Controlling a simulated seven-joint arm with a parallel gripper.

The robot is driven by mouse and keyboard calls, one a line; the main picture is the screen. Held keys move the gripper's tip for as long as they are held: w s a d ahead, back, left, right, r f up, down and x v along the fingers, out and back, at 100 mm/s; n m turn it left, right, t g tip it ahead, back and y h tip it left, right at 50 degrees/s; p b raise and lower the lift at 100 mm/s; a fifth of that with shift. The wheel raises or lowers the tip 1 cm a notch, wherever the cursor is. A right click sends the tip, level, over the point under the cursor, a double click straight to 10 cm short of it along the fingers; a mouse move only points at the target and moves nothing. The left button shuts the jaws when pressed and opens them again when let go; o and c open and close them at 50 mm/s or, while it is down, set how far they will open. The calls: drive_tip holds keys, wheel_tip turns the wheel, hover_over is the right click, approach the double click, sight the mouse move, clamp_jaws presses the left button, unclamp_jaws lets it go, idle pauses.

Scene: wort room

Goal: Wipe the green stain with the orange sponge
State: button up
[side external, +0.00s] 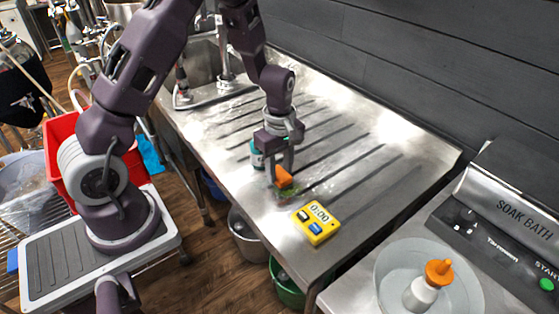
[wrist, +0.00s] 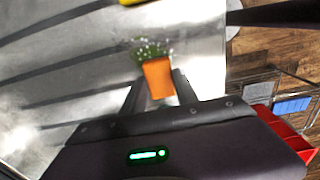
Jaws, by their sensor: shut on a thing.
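The orange sponge (side external: 284,178) is between the fingers of my gripper (side external: 279,180), low over the steel drainboard (side external: 400,178). In the wrist view the orange sponge (wrist: 158,78) sits between the two dark fingers of my gripper (wrist: 160,88), which is shut on it. The green stain (side external: 288,191) is a small patch with whitish specks on the drainboard, right by the sponge. In the wrist view the green stain (wrist: 150,50) shows just beyond the sponge's far edge, and the sponge may cover part of it. I cannot tell whether the sponge touches the steel.
A yellow timer (side external: 317,223) reading 0:00 lies just right of the stain. A teal-labelled container (side external: 257,156) stands close behind my gripper, partly hidden. A sink (side external: 190,75) is at the back left. A bowl with an orange-capped bottle (side external: 424,287) is at front right.

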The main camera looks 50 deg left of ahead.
drive_tip(key=shift+d+f, duration=0.75)
drive_tip(key=shift+d, duration=0.1)
clamp_jaws()
drive_tip(key=shift+d, duration=2.9)
drive_tip(key=shift+a, duration=3.55)
drive_tip(key=shift+w+a, duration=0.2)
drive_tip(key=shift+a, duration=0.05)
drive_tip(key=shift+w, duration=0.4)
drive_tip(key=shift+d, duration=3.85)
drive_tip(key=shift+a, duration=3.6)
drive_tip(key=shift+a+r, duration=0.1)
drive_tip(key=shift+a, duration=0.15)
drive_tip(key=shift+r, duration=3.95)
